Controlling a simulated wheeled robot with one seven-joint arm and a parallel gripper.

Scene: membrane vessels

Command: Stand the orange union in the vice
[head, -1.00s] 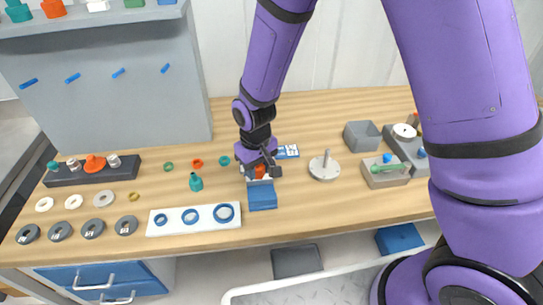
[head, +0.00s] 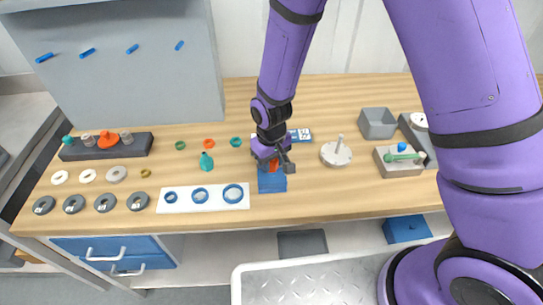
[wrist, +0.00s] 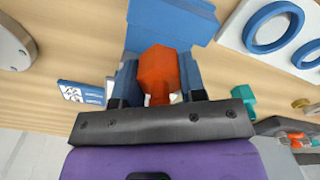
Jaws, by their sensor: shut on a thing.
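The orange union (wrist: 165,72) shows in the wrist view as an orange hexagonal body between the fingers of my gripper (wrist: 156,98). My gripper is shut on it. In the head view the union (head: 274,165) is a small orange patch beneath my gripper (head: 272,161), mostly hidden. The blue vice (head: 271,182) is right at the gripper. In the wrist view the vice (wrist: 172,22) has blue parts beyond and on both sides of the union. I cannot tell whether the union touches the vice or is just above it.
A white plate with blue rings (head: 203,197) lies close left of the vice. A teal fitting (head: 206,161) stands behind that plate. A round grey base with a post (head: 336,153) is to the right. A blue-and-white card (head: 300,135) lies behind. Bare wood lies between vice and post.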

